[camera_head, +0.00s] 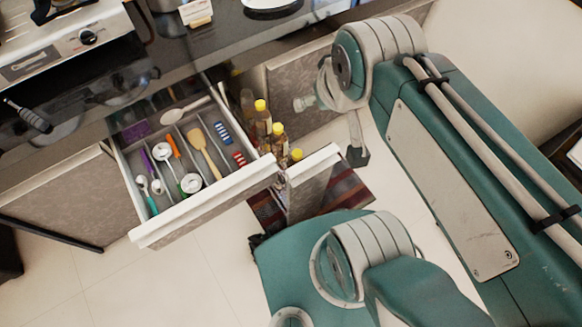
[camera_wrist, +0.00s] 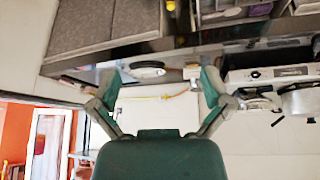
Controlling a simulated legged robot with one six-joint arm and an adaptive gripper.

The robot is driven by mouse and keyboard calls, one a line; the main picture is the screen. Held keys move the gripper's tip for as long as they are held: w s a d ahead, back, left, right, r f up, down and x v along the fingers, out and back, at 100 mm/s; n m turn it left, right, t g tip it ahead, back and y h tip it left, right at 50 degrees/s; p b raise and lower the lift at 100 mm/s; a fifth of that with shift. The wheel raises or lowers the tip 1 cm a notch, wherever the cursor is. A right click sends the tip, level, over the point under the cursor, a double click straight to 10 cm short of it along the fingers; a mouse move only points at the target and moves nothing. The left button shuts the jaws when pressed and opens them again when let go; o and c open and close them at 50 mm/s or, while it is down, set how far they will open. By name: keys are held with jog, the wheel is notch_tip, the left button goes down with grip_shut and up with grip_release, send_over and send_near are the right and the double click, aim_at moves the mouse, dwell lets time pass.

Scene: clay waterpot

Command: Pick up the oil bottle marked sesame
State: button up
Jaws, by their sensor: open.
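Several oil bottles with yellow caps stand in a narrow pull-out beside the open drawer in the head view: a rear bottle (camera_head: 263,127), a middle bottle (camera_head: 279,143) and a front one, of which mainly the cap (camera_head: 296,154) shows. Their labels are too small to read, so I cannot tell which is marked sesame. My gripper (camera_wrist: 160,82) shows in the wrist view with its two fingers wide apart and nothing between them. In the head view my arm is to the right of the bottles; the gripper's fingers are not clear there. I see no contact with a bottle.
The open cutlery drawer (camera_head: 205,202) holds several utensils left of the bottles. A dark striped mat (camera_head: 345,190) lies on the floor. A stove (camera_head: 65,45) and countertop are behind; tiled floor is clear at lower left.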

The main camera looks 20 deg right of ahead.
jog(key=w+d+f+m+g, duration=0.1)
jog(key=w+d+f+m, duration=0.2)
jog(key=w+d+m, duration=0.15)
jog(key=m+g, duration=0.5)
jog(key=m, duration=1.5)
send_over(298, 154)
notch_tip(298, 154, down, 34)
jog(key=shift+n, duration=0.25)
jog(key=f, duration=0.4)
jog(key=shift+w+d+f, duration=0.2)
jog(key=shift+w+f, duration=0.05)
jog(key=shift+s+a+f, duration=0.1)
jog(key=shift+f, duration=1.35)
jog(key=shift+s+a+f, duration=0.1)
jog(key=shift+f, duration=1.3)
grip_shut()
